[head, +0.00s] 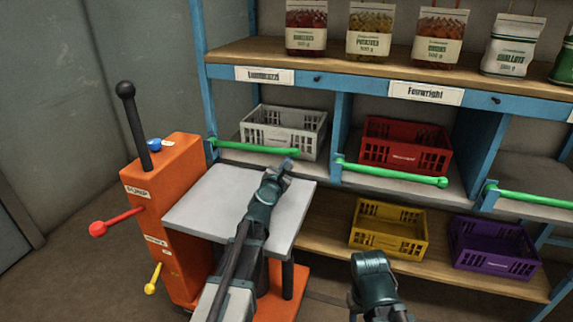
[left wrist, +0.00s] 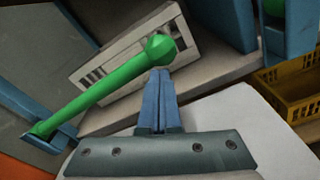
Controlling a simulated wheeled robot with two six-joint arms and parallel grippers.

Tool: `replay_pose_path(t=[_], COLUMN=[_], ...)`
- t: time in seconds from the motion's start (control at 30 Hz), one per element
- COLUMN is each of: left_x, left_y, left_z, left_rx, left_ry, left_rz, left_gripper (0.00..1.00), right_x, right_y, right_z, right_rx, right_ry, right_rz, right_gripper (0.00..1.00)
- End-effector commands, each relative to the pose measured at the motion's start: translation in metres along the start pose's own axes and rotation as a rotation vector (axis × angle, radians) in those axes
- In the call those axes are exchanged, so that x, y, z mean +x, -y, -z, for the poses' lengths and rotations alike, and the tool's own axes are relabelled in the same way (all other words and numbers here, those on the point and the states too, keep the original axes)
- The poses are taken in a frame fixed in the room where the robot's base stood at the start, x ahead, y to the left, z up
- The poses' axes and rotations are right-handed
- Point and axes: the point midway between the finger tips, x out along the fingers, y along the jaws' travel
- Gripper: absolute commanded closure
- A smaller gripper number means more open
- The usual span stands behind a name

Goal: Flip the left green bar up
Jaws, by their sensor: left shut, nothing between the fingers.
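The left green bar (head: 256,148) lies about level across the front of the left shelf bay, before a white crate (head: 284,131). In the left wrist view the bar (left wrist: 105,89) runs from a blue bracket at lower left to a knob at its free end. My left gripper (head: 287,164) is shut and empty, just below the bar's knobbed right end. In the left wrist view its fingertips (left wrist: 160,74) are together just under the knob; I cannot tell whether they touch it. My right arm shows at the bottom, but its fingers are hidden.
Other green bars cross the middle bay (head: 391,173) and the right bay (head: 530,196). A red crate (head: 405,145) stands in the middle bay. Yellow (head: 388,229) and purple (head: 494,248) crates sit below. An orange lift cart (head: 168,215) with a grey platform (head: 200,205) stands before the shelf.

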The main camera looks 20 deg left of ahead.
Motion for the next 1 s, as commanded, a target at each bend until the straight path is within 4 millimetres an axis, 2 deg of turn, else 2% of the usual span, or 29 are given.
replay_pose_path(t=[0.03, 0.27, 0.5, 0.77, 1.0], left_x=[-0.001, -0.004, -0.007, -0.009, -0.011], left_y=[-0.008, -0.037, -0.077, -0.132, -0.194], left_z=[-0.017, -0.064, -0.107, -0.146, -0.170], left_rx=[-0.025, -0.196, -0.396, -0.623, -0.849], left_ry=[0.000, 0.001, 0.001, 0.002, 0.004], left_rz=[0.002, 0.013, 0.026, 0.040, 0.056], left_gripper=[1.00, 1.00, 1.00, 1.00, 1.00], right_x=[-0.019, -0.074, -0.131, -0.188, -0.235], right_y=[-0.002, -0.009, -0.013, -0.018, -0.022], right_z=[-0.001, -0.005, -0.008, -0.012, -0.014], right_rx=[0.002, 0.012, 0.017, 0.017, 0.017], right_ry=[0.001, 0.004, 0.005, 0.005, 0.005], right_rz=[-0.001, -0.007, 0.001, 0.005, 0.005], right_gripper=[0.50, 0.50, 0.50, 0.50, 0.50])
